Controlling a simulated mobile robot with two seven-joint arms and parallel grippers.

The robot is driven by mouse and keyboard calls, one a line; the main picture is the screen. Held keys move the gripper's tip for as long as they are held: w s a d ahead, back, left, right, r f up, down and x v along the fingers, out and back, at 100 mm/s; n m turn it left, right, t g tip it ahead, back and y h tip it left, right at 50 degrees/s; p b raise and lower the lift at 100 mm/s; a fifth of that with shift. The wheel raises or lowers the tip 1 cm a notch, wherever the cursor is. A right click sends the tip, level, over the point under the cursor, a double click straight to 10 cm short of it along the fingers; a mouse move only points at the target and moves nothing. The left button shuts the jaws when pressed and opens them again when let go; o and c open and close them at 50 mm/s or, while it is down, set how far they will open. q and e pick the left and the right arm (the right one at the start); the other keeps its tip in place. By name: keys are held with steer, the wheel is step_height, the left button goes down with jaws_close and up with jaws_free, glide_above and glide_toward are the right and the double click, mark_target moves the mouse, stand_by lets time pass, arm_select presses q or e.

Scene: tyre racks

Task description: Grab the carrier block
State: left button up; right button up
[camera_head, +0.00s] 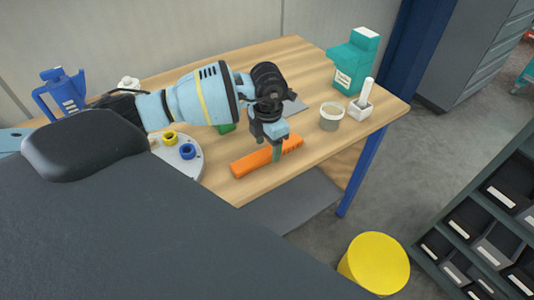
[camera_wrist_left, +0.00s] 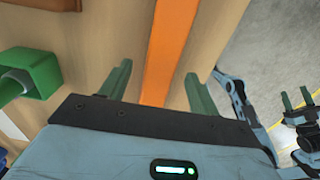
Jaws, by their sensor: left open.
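The long orange block (camera_head: 267,157), which fits the carrier block, lies flat on the wooden table near its front edge. In the left wrist view the orange block (camera_wrist_left: 168,50) runs between the two green fingers. My left gripper (camera_head: 268,144) is open, pointing down over the block and partly hiding it. In the wrist view the left gripper (camera_wrist_left: 158,72) has a gap on each side of the block; whether its tips are at block height is unclear. My right gripper (camera_wrist_left: 297,103) shows small at the right of that view, its fingers apart and empty.
A hollow green part (camera_wrist_left: 37,76) lies left of the gripper. A yellow drum (camera_head: 375,263) stands on the floor.

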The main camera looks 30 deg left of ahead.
arm_select(q)
steer(key=shift+f, duration=0.75)
steer(key=shift+c, duration=0.4)
steer(key=c, duration=1)
steer(key=shift+r, duration=0.15)
steer(key=shift+c, duration=0.2)
steer(key=shift+r, duration=0.55)
step_height(320, 180, up, 2)
steer(key=shift+r, duration=0.1)
steer(key=s+d+r, duration=0.1)
steer(key=s+d, duration=0.9)
steer(key=s, duration=0.2)
steer(key=shift+s+r, duration=0.2)
steer(key=shift+r, duration=0.05)
